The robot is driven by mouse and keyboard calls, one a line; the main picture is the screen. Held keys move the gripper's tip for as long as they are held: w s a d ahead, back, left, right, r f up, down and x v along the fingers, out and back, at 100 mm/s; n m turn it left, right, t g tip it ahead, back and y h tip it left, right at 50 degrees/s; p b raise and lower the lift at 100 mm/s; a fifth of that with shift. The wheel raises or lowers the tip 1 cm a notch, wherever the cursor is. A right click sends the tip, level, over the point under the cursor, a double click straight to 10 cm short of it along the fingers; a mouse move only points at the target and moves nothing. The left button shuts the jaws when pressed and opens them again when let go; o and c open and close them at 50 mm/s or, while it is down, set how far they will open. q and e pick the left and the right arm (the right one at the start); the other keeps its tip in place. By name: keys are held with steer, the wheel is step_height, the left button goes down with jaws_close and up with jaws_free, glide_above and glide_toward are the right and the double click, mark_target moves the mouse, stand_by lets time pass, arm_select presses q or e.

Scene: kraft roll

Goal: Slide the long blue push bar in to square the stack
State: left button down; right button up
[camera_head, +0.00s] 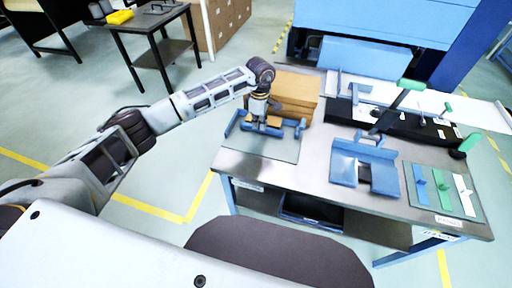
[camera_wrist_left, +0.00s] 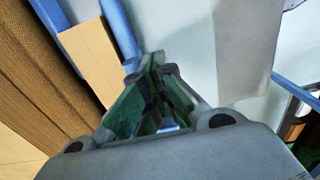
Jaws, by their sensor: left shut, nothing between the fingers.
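My left gripper (camera_head: 262,124) is over the blue squaring fixture at the left of the workbench; its fingers are shut and empty. A long blue bar (camera_head: 270,131), which looks like the push bar, runs along the fixture's near side by the fingertips. Part of it is hidden by the gripper. A small tan stack (camera_head: 275,121) lies just behind it. In the left wrist view the shut green-padded fingers (camera_wrist_left: 153,62) point at a blue bar (camera_wrist_left: 120,32) beside the tan stack (camera_wrist_left: 91,62). I cannot tell whether they touch the bar. My right gripper is not in view.
A taller brown stack (camera_head: 296,86) stands close behind the fixture; its layered edge (camera_wrist_left: 40,60) fills the left of the wrist view. A blue tray (camera_head: 345,168), a black device with a green-ended lever (camera_head: 400,95) and a tool mat (camera_head: 458,207) are to the right.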

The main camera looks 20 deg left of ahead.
arm_select(q)
steer(key=shift+s, duration=0.45)
steer(key=shift+s+p, duration=0.35)
steer(key=shift+s, duration=0.15)
steer(key=shift+s+a+p, duration=0.1)
steer(key=shift+s+p, duration=0.2)
steer(key=shift+s, duration=1.05)
steer(key=shift+s+p, duration=0.35)
steer(key=shift+s, duration=1.2)
steer(key=shift+s+p, duration=0.3)
steer(key=shift+s, duration=0.2)
steer(key=shift+s+a, duration=0.1)
steer(key=shift+s, duration=0.35)
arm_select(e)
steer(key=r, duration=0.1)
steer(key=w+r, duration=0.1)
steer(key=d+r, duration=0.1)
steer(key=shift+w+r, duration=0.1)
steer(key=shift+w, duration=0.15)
